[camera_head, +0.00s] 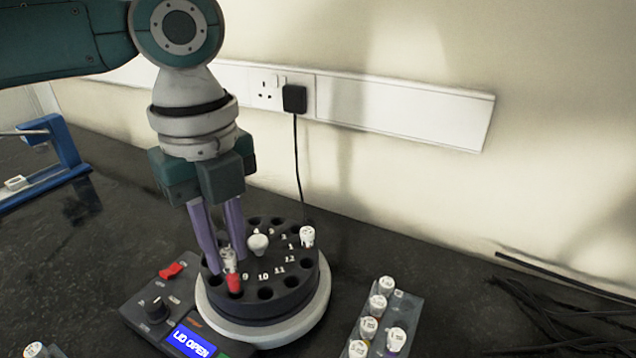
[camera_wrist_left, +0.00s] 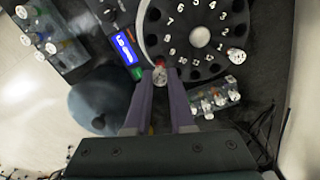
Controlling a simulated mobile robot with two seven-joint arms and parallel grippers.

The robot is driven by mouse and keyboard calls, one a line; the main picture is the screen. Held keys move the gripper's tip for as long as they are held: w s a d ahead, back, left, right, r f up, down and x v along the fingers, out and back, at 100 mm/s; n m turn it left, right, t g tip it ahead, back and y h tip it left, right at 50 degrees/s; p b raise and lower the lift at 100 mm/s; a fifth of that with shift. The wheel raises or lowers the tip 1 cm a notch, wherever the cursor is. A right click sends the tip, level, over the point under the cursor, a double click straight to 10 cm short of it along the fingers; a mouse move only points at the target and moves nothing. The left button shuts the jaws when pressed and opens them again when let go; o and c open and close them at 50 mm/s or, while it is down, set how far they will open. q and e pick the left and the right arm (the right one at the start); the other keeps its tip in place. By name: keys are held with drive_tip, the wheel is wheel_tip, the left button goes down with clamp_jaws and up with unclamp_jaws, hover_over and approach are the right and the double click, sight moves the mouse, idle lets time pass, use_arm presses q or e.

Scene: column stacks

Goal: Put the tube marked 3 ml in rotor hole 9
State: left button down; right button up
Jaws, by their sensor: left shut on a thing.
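My left gripper (camera_head: 228,264) is shut on a tube with a white cap (camera_head: 229,256) and a red body (camera_head: 234,283). The tube also shows between the fingertips in the left wrist view (camera_wrist_left: 160,70). Its red lower end is at the outer hole beside the number 9 on the dark round rotor (camera_head: 270,310); I cannot tell whether the tip is inside the hole. The cap's marking is too small to read. The rotor, with printed hole numbers, also shows in the left wrist view (camera_wrist_left: 185,38). My right gripper is not in view.
Another white-capped tube (camera_head: 307,237) stands in the rotor near number 1. A rack (camera_head: 403,308) of several capped tubes stands to the right. The centrifuge panel (camera_head: 158,307) reads "LID OPEN". A blue frame (camera_head: 68,145) stands at left; black cables (camera_head: 545,305) lie at right.

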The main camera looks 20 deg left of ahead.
use_arm(q)
drive_tip(key=shift+p, duration=0.8)
idle(0.5)
drive_tip(key=shift+f, duration=0.45)
idle(0.6)
drive_tip(key=shift+f, duration=0.2)
idle(0.4)
drive_tip(key=shift+f+b, duration=0.7)
drive_tip(key=shift+f, duration=0.45)
drive_tip(key=shift+f, duration=0.1)
drive_tip(key=shift+c, duration=1.8)
unclamp_jaws()
